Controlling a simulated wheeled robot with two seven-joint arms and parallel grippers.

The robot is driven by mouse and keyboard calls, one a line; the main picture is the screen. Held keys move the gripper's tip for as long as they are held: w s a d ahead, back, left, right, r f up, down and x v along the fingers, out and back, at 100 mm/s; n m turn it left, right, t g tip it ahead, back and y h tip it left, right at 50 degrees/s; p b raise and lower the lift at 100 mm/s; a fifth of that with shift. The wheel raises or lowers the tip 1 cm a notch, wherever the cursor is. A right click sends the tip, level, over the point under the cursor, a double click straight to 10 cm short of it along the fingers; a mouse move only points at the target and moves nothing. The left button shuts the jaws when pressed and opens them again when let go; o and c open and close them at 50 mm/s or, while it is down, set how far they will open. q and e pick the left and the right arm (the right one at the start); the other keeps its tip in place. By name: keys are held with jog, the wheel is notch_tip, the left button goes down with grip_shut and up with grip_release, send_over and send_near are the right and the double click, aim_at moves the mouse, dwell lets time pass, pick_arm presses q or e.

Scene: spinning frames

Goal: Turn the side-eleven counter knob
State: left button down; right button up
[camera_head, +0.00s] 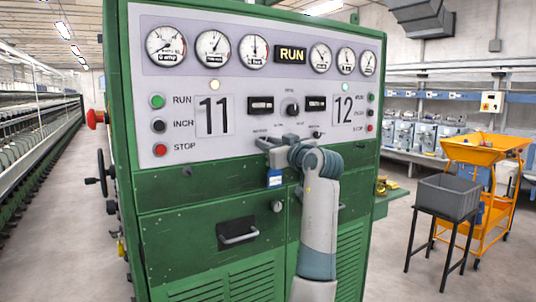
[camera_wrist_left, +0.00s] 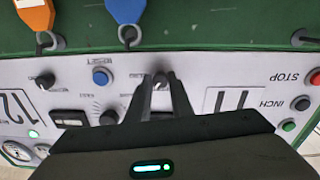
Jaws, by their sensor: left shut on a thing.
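The side-eleven counter knob (camera_wrist_left: 160,80) is a small dark knob on the white panel, near the big "11" (camera_head: 212,116). My left gripper (camera_wrist_left: 160,84) has its two fingers closed around the knob in the left wrist view. In the head view my left gripper (camera_head: 268,142) is against the panel's lower part and hides that knob. The matching knob (camera_head: 316,134) on the side-twelve half is free, below its counter window (camera_head: 316,103). The side-eleven counter window (camera_head: 260,105) is above my gripper. My right gripper is in neither view.
A larger selector knob (camera_head: 290,107) sits between the counters. A blue reset button (camera_wrist_left: 100,77) is close beside my fingers. A grey crate (camera_head: 449,196) on a stand and an orange trolley (camera_head: 480,152) are at the right.

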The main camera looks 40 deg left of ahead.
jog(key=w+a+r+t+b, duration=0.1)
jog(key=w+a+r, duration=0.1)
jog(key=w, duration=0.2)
pick_arm(q)
jog(key=shift+w+n+b, duration=0.1)
jog(key=shift+n+b, duration=2.9)
jog(key=shift+n, duration=1)
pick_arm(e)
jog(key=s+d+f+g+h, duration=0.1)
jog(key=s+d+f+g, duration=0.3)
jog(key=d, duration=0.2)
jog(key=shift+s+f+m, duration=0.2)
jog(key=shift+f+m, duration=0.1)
pick_arm(q)
jog(key=c, duration=1.6)
grip_release()
jog(key=shift+o, duration=0.2)
jog(key=shift+d, duration=0.2)
